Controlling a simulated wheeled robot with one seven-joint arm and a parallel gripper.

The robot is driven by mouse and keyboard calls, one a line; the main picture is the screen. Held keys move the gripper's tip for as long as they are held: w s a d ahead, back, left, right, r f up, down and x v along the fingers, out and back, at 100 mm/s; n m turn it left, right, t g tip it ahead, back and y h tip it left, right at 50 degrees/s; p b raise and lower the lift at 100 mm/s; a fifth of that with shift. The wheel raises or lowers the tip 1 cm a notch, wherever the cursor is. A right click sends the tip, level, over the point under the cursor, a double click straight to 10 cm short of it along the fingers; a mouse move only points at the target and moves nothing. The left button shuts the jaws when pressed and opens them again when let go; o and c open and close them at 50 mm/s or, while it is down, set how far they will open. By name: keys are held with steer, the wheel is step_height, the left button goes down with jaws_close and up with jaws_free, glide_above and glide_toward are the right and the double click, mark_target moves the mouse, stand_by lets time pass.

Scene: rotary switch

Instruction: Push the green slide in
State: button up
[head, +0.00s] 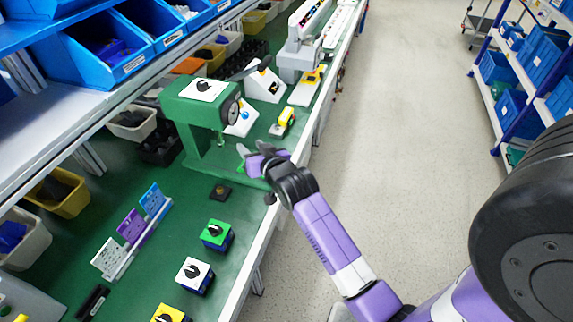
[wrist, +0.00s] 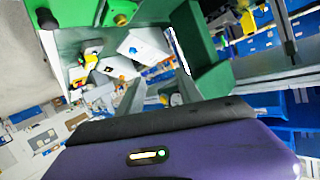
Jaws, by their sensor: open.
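The green press-like fixture (head: 196,108) stands on the green bench, with a switch on a white plate on top and a dark round knob on its side.
A green-topped switch (head: 216,234), a white-topped switch (head: 194,275) and a yellow-topped one (head: 169,313) line the bench's front. A rack holds white, purple and blue plates (head: 131,228). A yellow device (head: 284,121) stands right of the fixture. The floor aisle (head: 400,130) is clear.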

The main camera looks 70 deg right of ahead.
steer(key=w+d+m+g+y, duration=0.15)
steer(key=d+m+g, duration=0.45)
steer(key=d, duration=1)
steer(key=s+a+f+m+g+y, duration=0.1)
steer(key=s+a+g+y, duration=0.1)
steer(key=s+a+f+m+g+y, duration=0.1)
steer(key=s+a+f+m+y, duration=0.1)
steer(key=s+a, duration=0.1)
steer(key=s+a+f+m+g+y, duration=0.1)
steer(key=s+a+g+y, duration=0.1)
steer(key=s+y, duration=0.1)
steer(key=shift+s+a+f+g, duration=0.25)
steer(key=shift+a+f+g, duration=0.05)
steer(key=shift+a+f, duration=0.1)
steer(key=shift+s+f+m, duration=0.1)
steer(key=shift+f+m, duration=0.15)
steer(key=shift+m, duration=0.05)
step_height(320, 180, down, 7)
steer(key=shift+f+p, duration=0.15)
steer(key=shift+p, duration=0.45)
steer(key=shift+c, duration=0.4)
jaws_close()
